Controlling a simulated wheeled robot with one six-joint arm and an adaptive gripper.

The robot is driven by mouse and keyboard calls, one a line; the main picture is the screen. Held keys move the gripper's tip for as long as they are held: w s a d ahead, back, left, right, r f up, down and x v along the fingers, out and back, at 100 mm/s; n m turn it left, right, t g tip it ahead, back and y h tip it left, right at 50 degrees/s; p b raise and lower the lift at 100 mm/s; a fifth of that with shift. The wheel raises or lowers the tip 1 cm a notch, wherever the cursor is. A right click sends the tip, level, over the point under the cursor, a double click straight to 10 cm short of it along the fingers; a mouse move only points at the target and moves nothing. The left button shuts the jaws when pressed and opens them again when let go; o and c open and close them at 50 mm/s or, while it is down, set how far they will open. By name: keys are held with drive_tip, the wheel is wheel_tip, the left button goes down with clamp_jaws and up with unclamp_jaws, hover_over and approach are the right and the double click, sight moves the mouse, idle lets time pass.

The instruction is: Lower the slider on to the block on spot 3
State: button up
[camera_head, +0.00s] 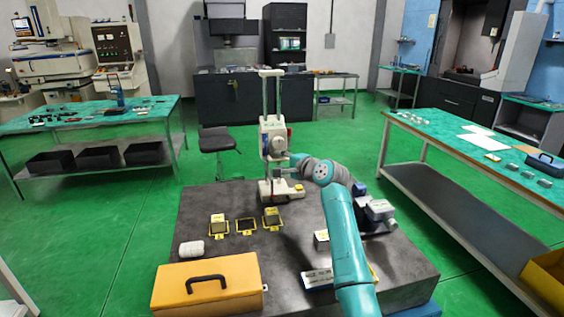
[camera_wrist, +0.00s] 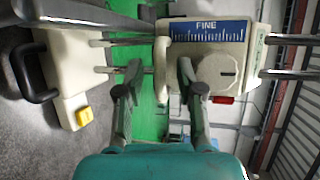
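The cream slider (camera_head: 273,138) sits on two upright rods above the machine's base (camera_head: 280,190). The wrist view, turned sideways, shows the slider (camera_wrist: 210,65) with a blue FINE scale, a round knob and a pale bar at its lower side. My gripper (camera_wrist: 160,66) is open; its fingers straddle the bar in the picture, and I cannot tell whether they touch it. In the head view my arm hides most of the gripper. Yellow-framed spots lie on the dark table; blocks stand on the left spot (camera_head: 218,225) and the right spot (camera_head: 271,217). Their numbers are unreadable.
The middle yellow frame (camera_head: 246,225) looks empty. An orange case (camera_head: 208,285) and a white rounded object (camera_head: 191,248) lie at the front left. A grey device (camera_head: 377,212) stands behind my arm on the right. Green-topped benches stand on both sides.

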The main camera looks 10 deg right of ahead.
clamp_jaws()
drive_tip(key=shift+f, duration=2.9)
unclamp_jaws()
drive_tip(key=shift+r, duration=0.1)
drive_tip(key=v, duration=1.2)
